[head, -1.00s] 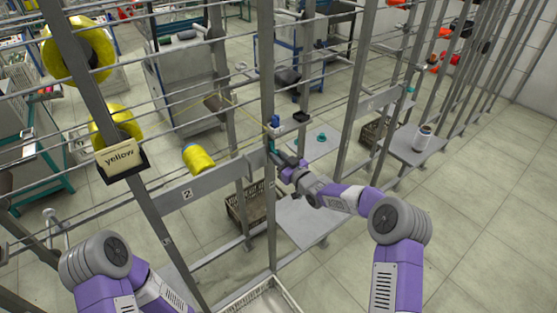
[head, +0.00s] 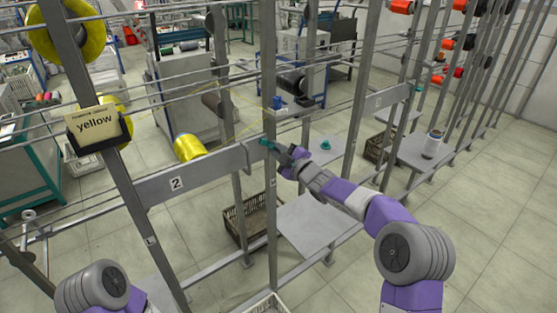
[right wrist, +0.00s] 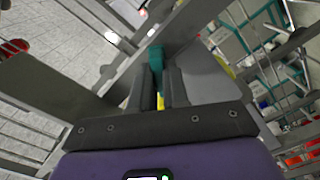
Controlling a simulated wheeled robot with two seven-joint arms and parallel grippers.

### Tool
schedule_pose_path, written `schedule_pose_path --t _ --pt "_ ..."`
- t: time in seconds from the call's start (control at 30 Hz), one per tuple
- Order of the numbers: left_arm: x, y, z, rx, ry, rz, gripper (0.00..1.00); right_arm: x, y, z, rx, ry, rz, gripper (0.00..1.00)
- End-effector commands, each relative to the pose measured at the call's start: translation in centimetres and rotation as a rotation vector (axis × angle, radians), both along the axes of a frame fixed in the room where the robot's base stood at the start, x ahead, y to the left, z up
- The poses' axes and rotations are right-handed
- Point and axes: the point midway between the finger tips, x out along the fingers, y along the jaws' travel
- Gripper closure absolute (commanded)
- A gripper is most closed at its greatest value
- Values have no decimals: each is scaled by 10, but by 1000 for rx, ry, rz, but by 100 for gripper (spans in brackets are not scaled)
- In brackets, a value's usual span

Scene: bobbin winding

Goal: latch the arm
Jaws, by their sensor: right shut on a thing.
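My right gripper (head: 286,157) reaches to the upright post at the right end of the beam marked 2 (head: 200,176). It is shut on a small teal handle (head: 266,143), which appears to belong to the arm. In the right wrist view the teal handle (right wrist: 156,57) stands between the two dark fingers (right wrist: 158,82). A yellow spool (head: 188,147) sits behind the beam at its left. Whether the arm is latched cannot be told. My left gripper is out of view; only part of my left arm shows at lower left.
A card reading yellow (head: 95,125) hangs on the left post. A blue-topped part (head: 277,103) sits above the handle. A grey plate (head: 312,222) and a brown crate (head: 252,218) lie below. Posts and horizontal rails crowd the space around my right arm.

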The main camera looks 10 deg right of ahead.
Motion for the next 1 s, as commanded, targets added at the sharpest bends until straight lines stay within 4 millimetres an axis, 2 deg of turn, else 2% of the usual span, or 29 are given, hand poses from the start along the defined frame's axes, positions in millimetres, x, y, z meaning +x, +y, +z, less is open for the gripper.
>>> schedule_pose_path --t 0.03,0.1,0.4,0.7,1.0 --pt "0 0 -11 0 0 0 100 0 2 -4 -39 -24 2 100" --pt "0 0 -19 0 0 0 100 0 1 -4 -97 -55 0 100" --pt "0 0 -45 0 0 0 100 -1 3 -6 -329 -180 0 100" --pt "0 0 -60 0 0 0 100 -1 3 -6 -487 -266 1 100" --pt "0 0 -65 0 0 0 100 -1 3 -6 -554 -301 0 100"
